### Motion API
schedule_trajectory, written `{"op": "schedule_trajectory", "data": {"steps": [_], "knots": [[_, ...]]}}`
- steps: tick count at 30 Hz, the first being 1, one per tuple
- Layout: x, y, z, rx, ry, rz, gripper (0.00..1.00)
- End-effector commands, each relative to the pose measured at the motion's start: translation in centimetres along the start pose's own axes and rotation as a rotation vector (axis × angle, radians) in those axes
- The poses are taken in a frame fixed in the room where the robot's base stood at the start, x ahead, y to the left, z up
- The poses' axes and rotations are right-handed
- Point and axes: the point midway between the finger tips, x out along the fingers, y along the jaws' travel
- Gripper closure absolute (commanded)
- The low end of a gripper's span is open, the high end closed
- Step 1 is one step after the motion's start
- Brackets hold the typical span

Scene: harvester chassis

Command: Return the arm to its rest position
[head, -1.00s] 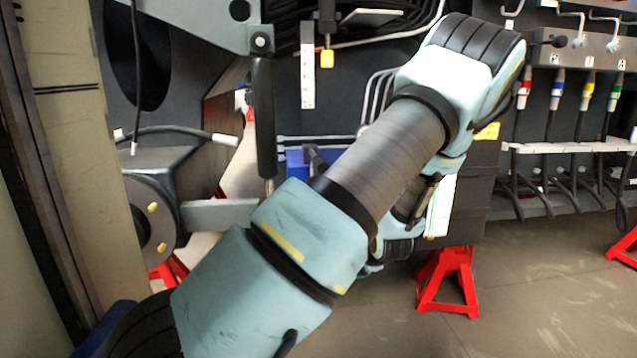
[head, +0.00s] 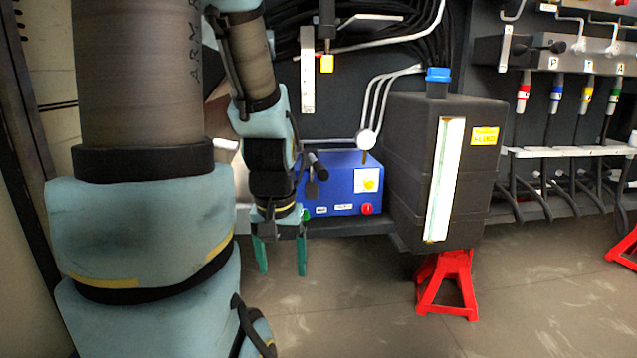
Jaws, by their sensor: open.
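My arm fills the left side of the head view, with its light-blue and grey links upright and folded. My gripper (head: 282,257) hangs pointing down in front of the chassis, left of the middle of the picture. Its two green fingers are apart with nothing between them, and the floor shows behind them. The upper part of the arm runs out of the top of the picture.
A blue box (head: 335,196) with a red knob is just behind and right of my gripper. A black tank (head: 400,165) with a blue cap stands right of it, above a red stand (head: 447,288). Hoses with coloured collars (head: 556,92) hang at the far right. Floor in front is clear.

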Motion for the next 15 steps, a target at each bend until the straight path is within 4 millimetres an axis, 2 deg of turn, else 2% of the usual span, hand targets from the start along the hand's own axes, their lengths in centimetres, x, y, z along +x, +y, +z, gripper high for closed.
{"op": "schedule_trajectory", "data": {"steps": [1, 8, 15], "knots": [[-1.9, 0.0, -0.3, 0.000, 0.000, 0.000, 0.24], [-6.7, 0.1, -1.0, 0.001, 0.001, 0.001, 0.24], [-14.2, 0.1, -2.0, 0.002, 0.002, 0.001, 0.24]]}}
